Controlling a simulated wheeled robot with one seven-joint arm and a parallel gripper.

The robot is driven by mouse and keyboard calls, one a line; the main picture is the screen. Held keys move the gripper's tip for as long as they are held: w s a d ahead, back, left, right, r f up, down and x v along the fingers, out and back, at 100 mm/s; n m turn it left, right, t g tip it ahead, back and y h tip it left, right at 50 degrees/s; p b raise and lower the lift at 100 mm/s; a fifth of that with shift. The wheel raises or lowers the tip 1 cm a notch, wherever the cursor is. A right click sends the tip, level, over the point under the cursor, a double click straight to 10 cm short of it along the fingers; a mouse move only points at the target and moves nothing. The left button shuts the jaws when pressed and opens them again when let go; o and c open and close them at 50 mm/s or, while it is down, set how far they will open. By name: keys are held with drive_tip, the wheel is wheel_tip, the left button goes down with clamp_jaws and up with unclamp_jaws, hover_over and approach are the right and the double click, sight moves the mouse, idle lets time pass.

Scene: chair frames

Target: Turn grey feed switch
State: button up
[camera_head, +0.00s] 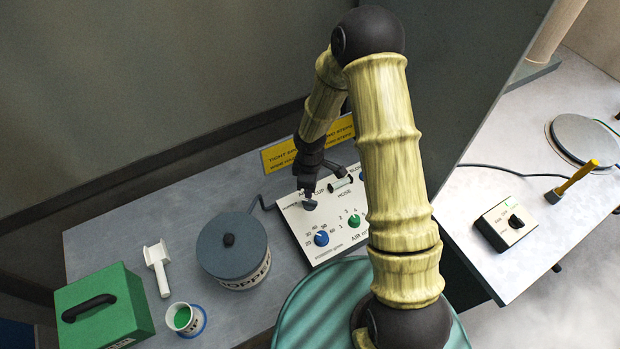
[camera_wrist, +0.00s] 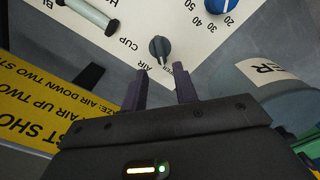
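The grey feed switch (camera_head: 310,205) is a small round knob on the white control panel (camera_head: 293,222). In the wrist view the grey knob (camera_wrist: 160,47) sits just beyond my fingertips, and its pale pointer line faces towards my gripper. The words AIR and CUP are readable beside it; another label is partly hidden by the right finger. My gripper (camera_head: 308,188) is over the panel at the knob. In the wrist view my gripper (camera_wrist: 160,78) is open, its dark fingers apart with nothing between them. I cannot tell how high the fingertips are above the panel.
A blue knob (camera_head: 321,239), a green knob (camera_head: 354,221) and a clear tube (camera_head: 341,183) are on the same panel. A yellow sign (camera_head: 279,155) stands behind. A lidded hopper (camera_head: 232,247) is to the left. A green box (camera_head: 100,305) is further left.

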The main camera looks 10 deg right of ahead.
sight(310, 201)
wheel_tip(310, 201, down, 8)
drive_tip(key=b, duration=0.6)
drive_tip(key=shift+b, duration=0.35)
drive_tip(key=c, duration=0.6)
drive_tip(key=shift+r, duration=0.1)
